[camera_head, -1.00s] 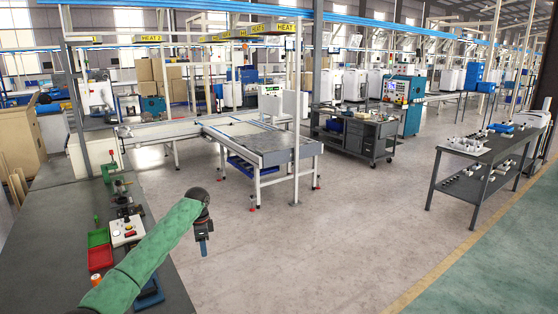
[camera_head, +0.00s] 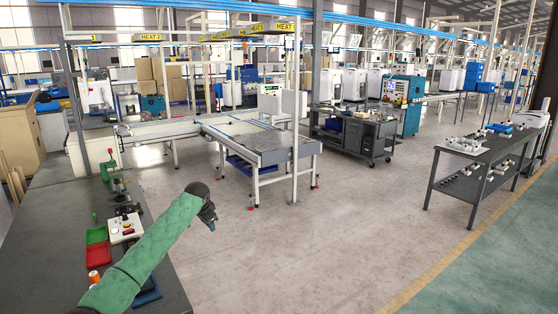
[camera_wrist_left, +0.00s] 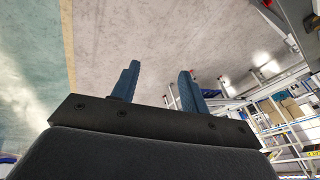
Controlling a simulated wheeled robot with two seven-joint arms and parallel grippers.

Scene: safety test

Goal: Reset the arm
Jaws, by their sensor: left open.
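My left arm (camera_head: 150,245), in a green sleeve, reaches from the bottom left of the head view past the workbench edge, over the floor. Its dark wrist (camera_head: 198,190) is at the far end. Little of my left gripper (camera_head: 211,224) shows there, just below the wrist. In the left wrist view the gripper (camera_wrist_left: 158,75) has two blue fingers apart, with nothing between them and bare floor beyond. My right gripper is in neither view.
The dark workbench (camera_head: 50,235) on the left holds a white control box with a red button (camera_head: 126,228), a green bin (camera_head: 97,235) and a red bin (camera_head: 99,254). A conveyor table (camera_head: 262,142) stands ahead, a dark table (camera_head: 483,150) right. The floor between is clear.

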